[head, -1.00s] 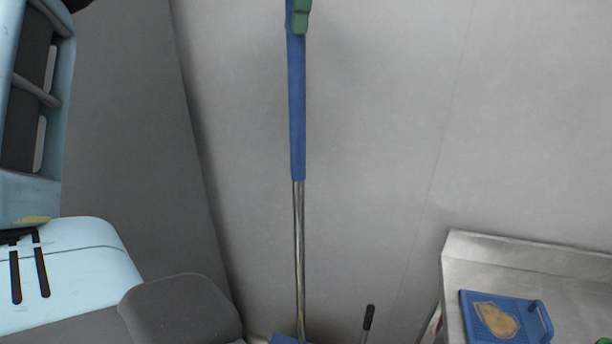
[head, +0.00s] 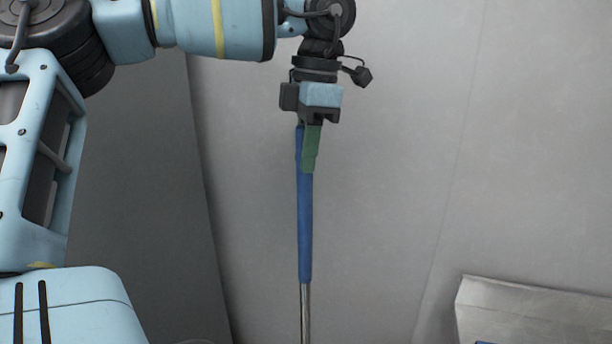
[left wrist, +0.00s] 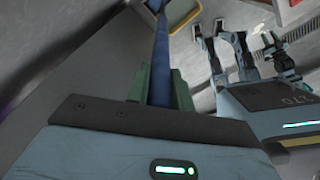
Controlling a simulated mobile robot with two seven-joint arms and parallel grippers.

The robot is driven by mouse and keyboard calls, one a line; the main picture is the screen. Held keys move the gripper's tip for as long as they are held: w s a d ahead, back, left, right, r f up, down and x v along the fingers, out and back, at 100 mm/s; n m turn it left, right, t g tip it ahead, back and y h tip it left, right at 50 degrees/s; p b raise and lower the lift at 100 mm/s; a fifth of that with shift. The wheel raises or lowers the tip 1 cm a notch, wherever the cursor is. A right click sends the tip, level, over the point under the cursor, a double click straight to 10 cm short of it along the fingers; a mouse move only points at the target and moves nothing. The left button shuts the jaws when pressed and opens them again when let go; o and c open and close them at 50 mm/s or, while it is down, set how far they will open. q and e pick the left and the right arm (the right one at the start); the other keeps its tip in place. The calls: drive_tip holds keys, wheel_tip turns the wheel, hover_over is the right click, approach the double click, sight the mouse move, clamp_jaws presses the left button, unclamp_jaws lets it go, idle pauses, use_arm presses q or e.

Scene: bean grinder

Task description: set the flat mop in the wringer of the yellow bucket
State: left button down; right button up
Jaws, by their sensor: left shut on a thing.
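The flat mop's blue grip (head: 305,230) hangs upright in the middle of the head view, with its metal shaft (head: 305,312) running down out of the bottom edge. My left gripper (head: 311,148) is shut on the upper end of the blue grip, its green fingers against it. In the left wrist view the blue handle (left wrist: 160,55) runs away between the green fingers of my left gripper (left wrist: 160,88). The mop's head is not clearly visible.
A metal counter (head: 530,308) stands at the lower right, with a sliver of something blue at its front. A plain grey wall (head: 400,150) lies behind the mop. The space around the handle looks clear in the head view.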

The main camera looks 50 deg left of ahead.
sight(306, 176)
use_arm(q)
drive_tip(key=shift+f, duration=2.15)
drive_tip(key=shift+f, duration=0.15)
drive_tip(key=c, duration=1.2)
unclamp_jaws()
drive_tip(key=shift+c, duration=0.2)
wheel_tip(306, 176, up, 12)
drive_tip(key=w, duration=0.1)
drive_tip(key=shift+d, duration=0.35)
drive_tip(key=shift+w, duration=0.1)
